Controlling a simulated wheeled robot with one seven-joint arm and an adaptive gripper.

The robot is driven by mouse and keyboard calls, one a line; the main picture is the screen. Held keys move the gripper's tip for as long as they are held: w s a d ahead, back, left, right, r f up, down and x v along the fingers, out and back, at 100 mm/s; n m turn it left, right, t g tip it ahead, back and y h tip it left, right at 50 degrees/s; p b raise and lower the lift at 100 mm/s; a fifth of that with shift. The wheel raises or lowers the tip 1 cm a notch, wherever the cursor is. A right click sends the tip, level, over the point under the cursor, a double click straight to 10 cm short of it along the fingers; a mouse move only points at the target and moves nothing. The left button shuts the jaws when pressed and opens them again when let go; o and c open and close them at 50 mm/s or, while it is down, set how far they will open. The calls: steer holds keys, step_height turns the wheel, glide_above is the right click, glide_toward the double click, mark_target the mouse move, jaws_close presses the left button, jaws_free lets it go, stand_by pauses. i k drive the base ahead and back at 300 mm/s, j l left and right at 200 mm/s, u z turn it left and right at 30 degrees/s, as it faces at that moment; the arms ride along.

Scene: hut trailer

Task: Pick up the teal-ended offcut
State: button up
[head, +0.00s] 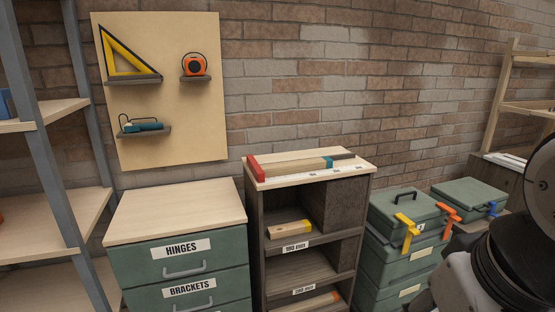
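A long pale wooden offcut (295,167) lies on top of the small dark shelf unit (352,168). Its right end looks teal, though it is small in the picture. A red block (256,168) stands at its left end, and a white ruled strip (320,175) runs along the front edge. A shorter offcut with a yellow end (290,229) lies in the compartment below. Another offcut with an orange-red end (316,303) lies lower, partly cut off by the frame. Parts of my arm show at the right edge; my gripper's fingers are not visible.
A green drawer cabinet (180,255) labelled HINGES and BRACKETS stands left of the unit, its top bare. Green cases (405,215) with coloured clamps stand to the right. Racks stand at both sides.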

mark_target(297, 166)
steer(key=i+j, duration=0.2)
steer(key=i, duration=0.3)
steer(key=i+j+z, duration=0.1)
steer(key=i, duration=0.4)
steer(key=i+j+z, duration=0.1)
steer(key=i+j, duration=0.2)
steer(key=i, duration=0.2)
steer(key=i+j, duration=0.3)
steer(key=i, duration=0.2)
